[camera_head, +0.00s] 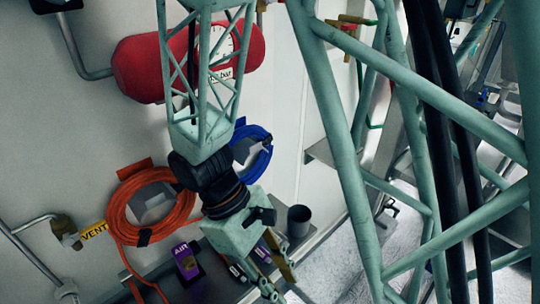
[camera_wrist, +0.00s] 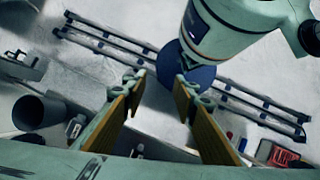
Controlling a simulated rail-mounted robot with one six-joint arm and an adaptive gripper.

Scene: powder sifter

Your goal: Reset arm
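My gripper (camera_head: 281,282) hangs at the lower middle of the head view, pointing down and to the right. In the wrist view my gripper (camera_wrist: 158,84) has its two yellow-padded fingers spread apart. Nothing is between them; only pale floor and a pale machine part with a blue round base show beyond. In the head view my arm hangs down in front of the wall.
A dark grey cup (camera_head: 299,221) stands on a shelf right of my wrist. A purple box (camera_head: 186,263) is left of my gripper. An orange hose (camera_head: 122,222), a blue hose (camera_head: 264,150) and a red tank (camera_head: 135,68) are on the wall.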

